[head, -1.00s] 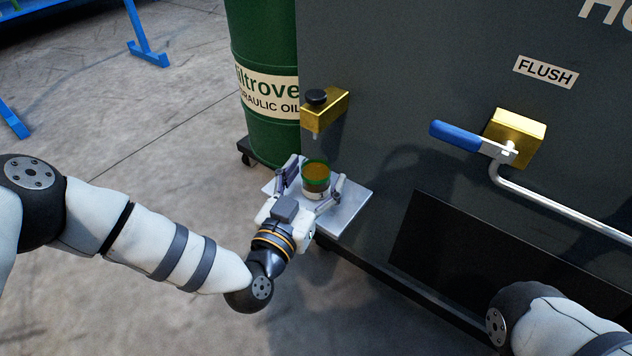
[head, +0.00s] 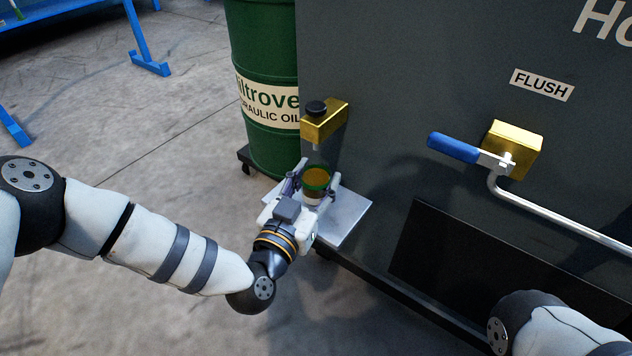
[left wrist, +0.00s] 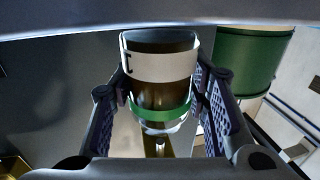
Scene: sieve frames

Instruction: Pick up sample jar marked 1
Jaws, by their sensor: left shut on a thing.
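The sample jar (head: 316,184) is a small clear jar with amber-brown contents, a green band near its top and a white label. It stands upright over the metal shelf; I cannot tell whether it touches it. My left gripper (head: 318,172) is shut on the jar, one finger on each side. In the left wrist view the jar (left wrist: 158,95) sits between the textured finger pads, with part of a dark mark at the label's left edge. The mark is not fully readable. My right gripper is out of view.
A brass outlet block (head: 325,121) with a black knob is above the jar on the dark cabinet (head: 400,70). The metal shelf (head: 350,215) projects below. A green oil drum (head: 265,90) stands behind. A blue-handled lever (head: 455,148) is at right. Open floor lies left.

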